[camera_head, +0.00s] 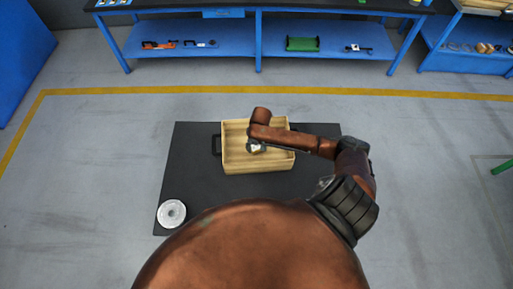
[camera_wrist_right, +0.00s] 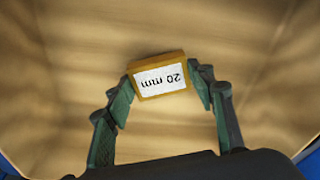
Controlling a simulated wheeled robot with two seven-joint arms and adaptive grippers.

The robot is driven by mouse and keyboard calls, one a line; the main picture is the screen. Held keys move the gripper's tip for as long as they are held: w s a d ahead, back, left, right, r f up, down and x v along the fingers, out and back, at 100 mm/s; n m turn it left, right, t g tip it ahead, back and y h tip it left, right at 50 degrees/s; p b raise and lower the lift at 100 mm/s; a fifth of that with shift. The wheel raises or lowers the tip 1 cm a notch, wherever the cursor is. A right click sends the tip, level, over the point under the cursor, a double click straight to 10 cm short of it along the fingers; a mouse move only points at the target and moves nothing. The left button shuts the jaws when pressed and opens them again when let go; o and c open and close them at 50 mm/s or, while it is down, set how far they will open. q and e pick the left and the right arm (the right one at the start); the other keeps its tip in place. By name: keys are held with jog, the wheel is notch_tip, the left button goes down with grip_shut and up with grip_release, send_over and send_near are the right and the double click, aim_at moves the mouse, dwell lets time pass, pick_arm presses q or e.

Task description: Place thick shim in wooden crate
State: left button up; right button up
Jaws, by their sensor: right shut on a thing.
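The wooden crate (camera_head: 258,167) stands on the dark table, with black handles at its sides. My right arm reaches over it, and my right gripper (camera_head: 257,148) is over the inside of the crate. In the right wrist view my right gripper (camera_wrist_right: 160,84) is shut on the thick shim (camera_wrist_right: 158,76), a small yellow-brown block with a white label reading "20 mm" upside down. Pale wood of the crate (camera_wrist_right: 50,50) fills the background there. I cannot tell whether the shim touches the crate floor. My left gripper is not in view.
A round silver flanged part (camera_head: 171,213) lies at the table's front left corner. The dark table top (camera_head: 195,150) is clear left of the crate. Blue shelving (camera_head: 190,40) with tools stands at the back, beyond a yellow floor line.

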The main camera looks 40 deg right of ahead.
aim_at(258, 149)
jog(key=shift+f, duration=0.85)
jog(key=o, duration=1.3)
jog(key=shift+f, duration=0.15)
notch_tip(258, 149, up, 12)
jog(key=s, duration=0.1)
jog(key=shift+s+a+p, duration=0.15)
jog(key=shift+s+p, duration=0.05)
jog(key=shift+p, duration=0.15)
